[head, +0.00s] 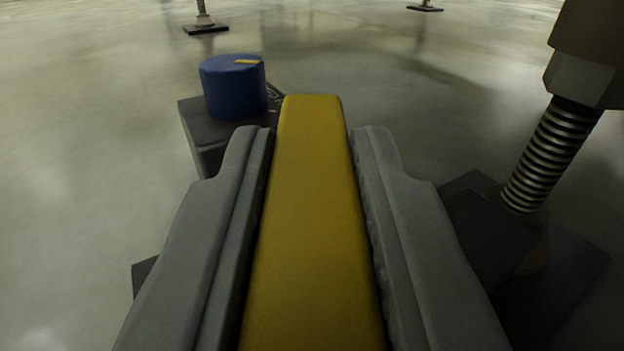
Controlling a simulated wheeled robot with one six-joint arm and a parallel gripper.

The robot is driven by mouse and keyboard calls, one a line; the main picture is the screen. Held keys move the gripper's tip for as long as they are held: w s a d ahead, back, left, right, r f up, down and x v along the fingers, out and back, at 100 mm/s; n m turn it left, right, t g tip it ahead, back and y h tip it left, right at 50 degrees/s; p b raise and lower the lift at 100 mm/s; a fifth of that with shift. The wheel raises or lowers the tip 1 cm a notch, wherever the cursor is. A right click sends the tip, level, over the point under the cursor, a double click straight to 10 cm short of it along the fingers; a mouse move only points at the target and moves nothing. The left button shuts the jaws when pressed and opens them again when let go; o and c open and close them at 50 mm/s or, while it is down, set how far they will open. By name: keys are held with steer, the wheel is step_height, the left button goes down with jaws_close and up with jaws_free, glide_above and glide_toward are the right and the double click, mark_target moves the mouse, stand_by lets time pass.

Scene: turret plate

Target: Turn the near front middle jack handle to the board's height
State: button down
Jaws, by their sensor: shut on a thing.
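A yellow bar-shaped handle (312,220) fills the middle of the head view and runs from the bottom edge up toward the centre. My gripper (312,160) has its two grey fingers on either side of it and is shut on it. The handle's far end sticks out a little past the fingertips. How the handle joins the jack is hidden. No board with a height mark can be made out.
A blue round knob (233,88) with a yellow mark sits on a dark box (205,135) just beyond the left finger. Dark base plates (545,270) lie at the lower right. Feet of other posts (205,28) stand far back. The pale floor between is clear.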

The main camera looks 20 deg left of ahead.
steer(key=c, duration=1.3)
jaws_free()
steer(key=shift+s, duration=0.15)
steer(key=v, duration=1.7)
steer(key=shift+s+d, duration=0.1)
